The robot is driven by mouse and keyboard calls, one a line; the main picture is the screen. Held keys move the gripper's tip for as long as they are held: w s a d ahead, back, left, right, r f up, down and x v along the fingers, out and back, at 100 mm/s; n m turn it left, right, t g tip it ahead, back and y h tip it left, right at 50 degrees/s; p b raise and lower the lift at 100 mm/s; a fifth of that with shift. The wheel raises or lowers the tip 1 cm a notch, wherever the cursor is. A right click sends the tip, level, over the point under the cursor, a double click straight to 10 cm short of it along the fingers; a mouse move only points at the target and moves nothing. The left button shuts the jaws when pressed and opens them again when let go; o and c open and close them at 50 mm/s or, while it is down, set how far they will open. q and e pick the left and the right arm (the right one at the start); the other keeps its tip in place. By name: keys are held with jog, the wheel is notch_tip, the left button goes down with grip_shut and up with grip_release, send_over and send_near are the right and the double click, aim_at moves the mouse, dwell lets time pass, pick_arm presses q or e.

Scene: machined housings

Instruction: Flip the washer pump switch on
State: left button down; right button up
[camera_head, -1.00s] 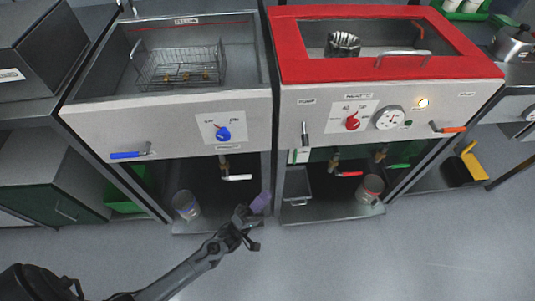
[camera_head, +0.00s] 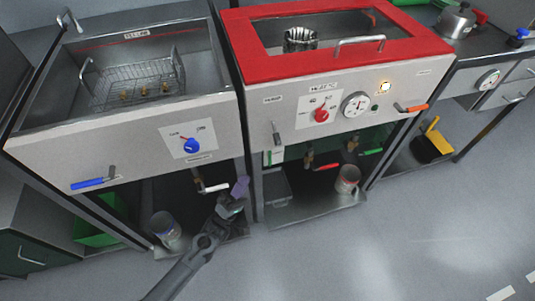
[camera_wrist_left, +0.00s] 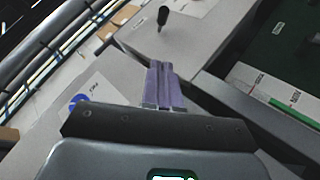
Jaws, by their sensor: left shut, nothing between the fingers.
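The pump switch (camera_head: 276,134) is a small dark lever under a small label at the left of the washer's front panel (camera_head: 340,106). It points down in the head view. It also shows in the left wrist view as a black-handled lever (camera_wrist_left: 162,18) beyond my fingertips. My left gripper (camera_head: 240,187) has purple fingertips and is shut and empty. It is below and left of the lever in the head view, apart from it. In the left wrist view the shut fingers (camera_wrist_left: 164,85) point toward the panel with the lever. My right gripper is out of view.
The red-lidded washer has a red knob (camera_head: 321,115), a gauge (camera_head: 355,104), a lit lamp (camera_head: 385,87) and an orange handle (camera_head: 412,108). The left machine has a blue knob (camera_head: 191,145) and blue handle (camera_head: 88,184). Cans and valves sit below. The front floor is clear.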

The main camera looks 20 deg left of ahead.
pick_arm(q)
jog(key=b, duration=0.2)
send_near(276, 135)
jog(key=w+a, duration=0.1)
jog(key=a, duration=0.1)
jog(key=shift+w+d+r+b, duration=0.2)
jog(key=shift+w+d+r, duration=0.1)
jog(key=shift+d, duration=0.25)
jog(key=shift+w+d+r+b, duration=0.2)
jog(key=shift+w+d+r, duration=0.15)
jog(key=shift+d, duration=0.15)
jog(key=shift+w+d+r+b, duration=0.2)
jog(key=shift+w+d+r, duration=0.1)
jog(key=shift+d, duration=0.25)
